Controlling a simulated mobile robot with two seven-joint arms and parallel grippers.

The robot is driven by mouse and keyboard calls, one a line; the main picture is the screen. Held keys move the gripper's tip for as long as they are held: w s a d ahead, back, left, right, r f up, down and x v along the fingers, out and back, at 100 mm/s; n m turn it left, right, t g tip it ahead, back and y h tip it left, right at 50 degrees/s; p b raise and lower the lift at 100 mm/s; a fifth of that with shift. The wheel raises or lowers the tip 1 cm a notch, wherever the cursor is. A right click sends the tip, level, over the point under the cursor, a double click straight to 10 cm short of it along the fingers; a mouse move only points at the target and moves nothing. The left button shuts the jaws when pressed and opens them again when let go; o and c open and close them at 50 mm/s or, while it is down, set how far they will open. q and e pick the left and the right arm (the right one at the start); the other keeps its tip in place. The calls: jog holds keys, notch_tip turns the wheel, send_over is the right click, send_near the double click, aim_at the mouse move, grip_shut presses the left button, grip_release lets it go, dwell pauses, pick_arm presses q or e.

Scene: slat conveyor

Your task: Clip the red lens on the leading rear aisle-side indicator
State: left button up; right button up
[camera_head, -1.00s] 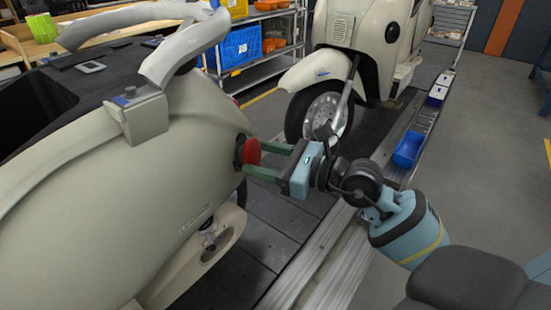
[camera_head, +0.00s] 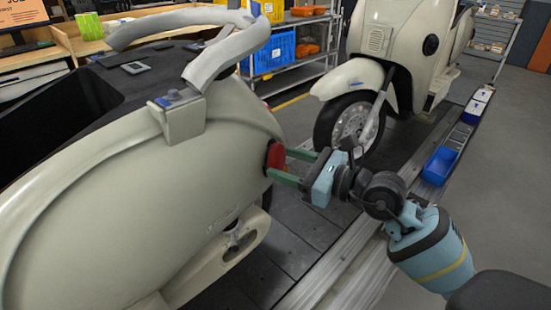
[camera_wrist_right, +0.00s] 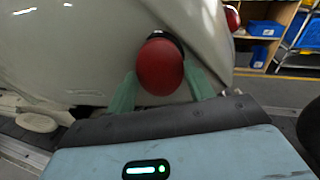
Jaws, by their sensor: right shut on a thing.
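The red lens (camera_head: 276,156) is a rounded cap at the rear side of the cream scooter (camera_head: 120,200). My right gripper (camera_head: 284,165) is shut on it, with a green finger on either side. In the right wrist view the lens (camera_wrist_right: 160,67) sits between the green fingers, in front of the dark indicator base (camera_wrist_right: 164,36) on the body. The lens touches or nearly touches this base; the seam between them is hidden. My left gripper is not in view.
A second cream scooter (camera_head: 385,35) stands behind on the slat conveyor (camera_head: 290,235). A blue bin (camera_head: 440,165) sits along the conveyor edge at right. A shelf with blue and orange bins (camera_head: 275,52) stands at the back. Grey floor (camera_head: 505,150) is clear at right.

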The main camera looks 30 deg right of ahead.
jog(key=shift+w+a, duration=0.15)
jog(key=shift+w, duration=0.05)
dwell(0.4)
jog(key=o, duration=1)
jog(key=shift+o, duration=0.2)
jog(key=shift+s+d, duration=0.2)
jog(key=shift+s, duration=0.05)
jog(key=b+v, duration=0.1)
jog(key=v, duration=0.6)
